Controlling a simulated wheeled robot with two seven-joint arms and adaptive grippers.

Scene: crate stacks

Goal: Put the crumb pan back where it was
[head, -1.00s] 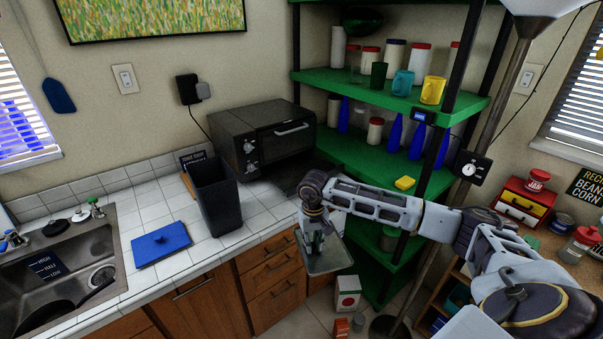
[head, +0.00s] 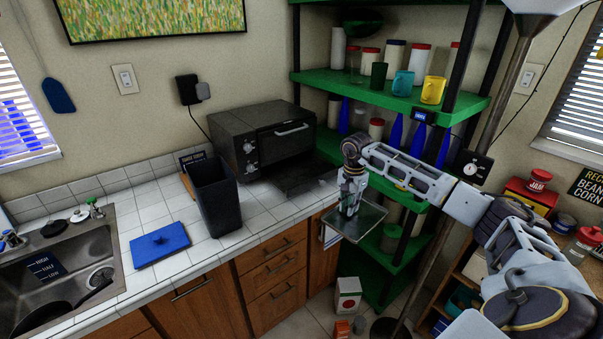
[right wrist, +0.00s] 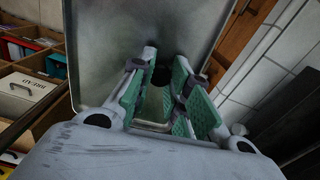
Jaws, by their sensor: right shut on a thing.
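The crumb pan (head: 368,220) is a flat grey metal tray. My right gripper (head: 349,208) is shut on its near edge and holds it in the air in front of the counter's right end, by the green shelf. In the right wrist view the pan (right wrist: 110,50) spreads out beyond the green-padded fingers (right wrist: 165,105). The black toaster oven (head: 270,138) stands at the back right of the counter. A dark flat opening or panel (head: 300,182) shows low in front of it; I cannot tell which. My left gripper is not in view.
The sink (head: 65,270) is at the left. The green shelf (head: 400,100) with bottles and mugs stands close to my right arm.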

